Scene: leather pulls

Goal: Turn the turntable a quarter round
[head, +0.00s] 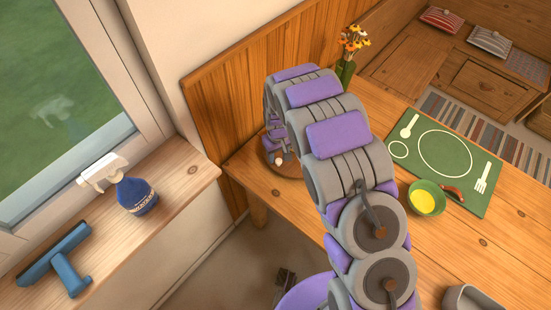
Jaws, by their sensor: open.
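The turntable (293,170) is a round, dark wooden disc at the left end of the wooden table. Its upper and right parts are hidden behind my arm. A small pale object (278,159) shows on it, too small to make out. My arm arches over the table and its end comes down at the turntable's left side. My gripper (277,146) is there, small and partly hidden by the arm, with its jaws open. I cannot tell whether it touches the turntable.
Flowers in a green vase (345,72) stand behind my arm. Right of the arm are a green placemat (470,190) and a green bowl (425,200) with yellow contents. A wooden panel (225,90) borders the table.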

